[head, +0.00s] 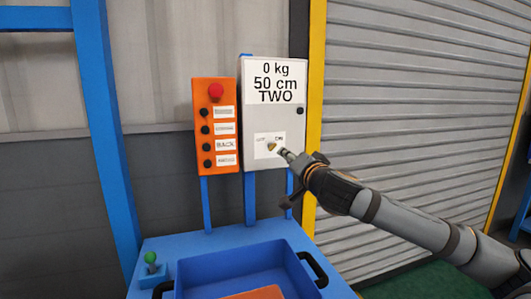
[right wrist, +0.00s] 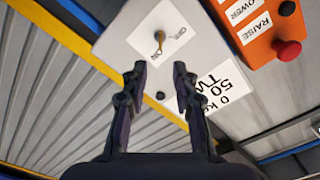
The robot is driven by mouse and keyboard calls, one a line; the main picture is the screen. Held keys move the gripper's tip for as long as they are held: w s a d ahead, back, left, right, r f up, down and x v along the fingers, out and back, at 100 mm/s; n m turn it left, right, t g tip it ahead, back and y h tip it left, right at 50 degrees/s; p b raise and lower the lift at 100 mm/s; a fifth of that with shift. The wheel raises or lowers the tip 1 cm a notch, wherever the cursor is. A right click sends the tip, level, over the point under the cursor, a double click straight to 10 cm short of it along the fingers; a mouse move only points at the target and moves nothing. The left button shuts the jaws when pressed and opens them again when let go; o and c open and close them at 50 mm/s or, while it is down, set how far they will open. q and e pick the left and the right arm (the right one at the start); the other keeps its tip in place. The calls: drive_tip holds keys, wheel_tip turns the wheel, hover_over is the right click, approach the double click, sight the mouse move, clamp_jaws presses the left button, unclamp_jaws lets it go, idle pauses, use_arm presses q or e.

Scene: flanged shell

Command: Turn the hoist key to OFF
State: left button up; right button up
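The hoist key (head: 271,147) is a small brass key on a white plate (head: 263,154) low on the grey display box (head: 285,95). Small OFF and ON labels sit on the plate, OFF at left and ON at right in the head view. In the right wrist view the key (right wrist: 159,41) stands out from the plate, beyond the fingertips. My right gripper (right wrist: 159,70) is open and empty, its two fingers either side of the line to the key and apart from it. In the head view the right gripper (head: 286,154) is just right of the key. My left gripper is not in view.
An orange button panel (head: 214,165) with a red knob (head: 215,90) stands left of the box. Below are a blue tray (head: 178,283) with black handles and a green-topped lever (head: 151,258). A yellow post (head: 314,60) and grey shutter (head: 410,100) are at right.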

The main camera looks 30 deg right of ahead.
sight(273, 147)
drive_tip(key=p+x, duration=0.8)
drive_tip(key=x, duration=0.1)
drive_tip(key=shift+w+r, duration=0.1)
drive_tip(key=shift+w+d+p, duration=0.15)
drive_tip(key=shift+w+p, duration=0.2)
drive_tip(key=shift+w, duration=0.2)
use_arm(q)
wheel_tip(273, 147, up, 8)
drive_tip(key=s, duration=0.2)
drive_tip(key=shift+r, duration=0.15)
use_arm(e)
clamp_jaws()
